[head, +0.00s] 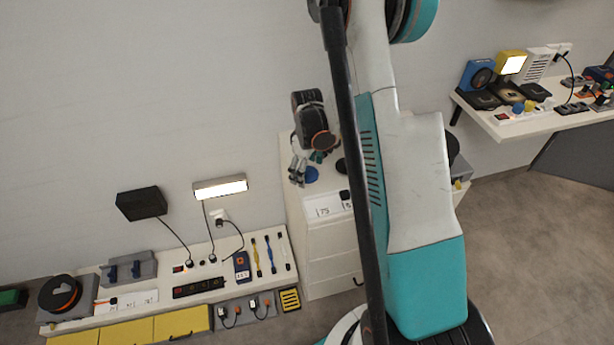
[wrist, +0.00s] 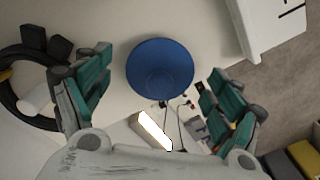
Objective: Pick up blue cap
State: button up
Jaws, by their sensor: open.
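The blue cap (wrist: 160,68) is a round, dark blue disc in the wrist view, lying on a pale surface. It sits between and a little beyond my open fingers. In the wrist view my gripper (wrist: 155,95) shows green finger pads spread to either side of the cap, with nothing held. I cannot tell the exact gap between fingertips and cap.
A lit lamp (head: 220,187) and a workbench (head: 262,285) with tools stand left; another loaded table (head: 530,122) is at right.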

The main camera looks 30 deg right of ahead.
jog(key=c, duration=0.9)
jog(key=shift+c, duration=0.2)
jog(key=shift+r, duration=0.1)
notch_tip(320, 180, up, 20)
jog(key=p, duration=0.6)
jog(key=shift+p, duration=0.4)
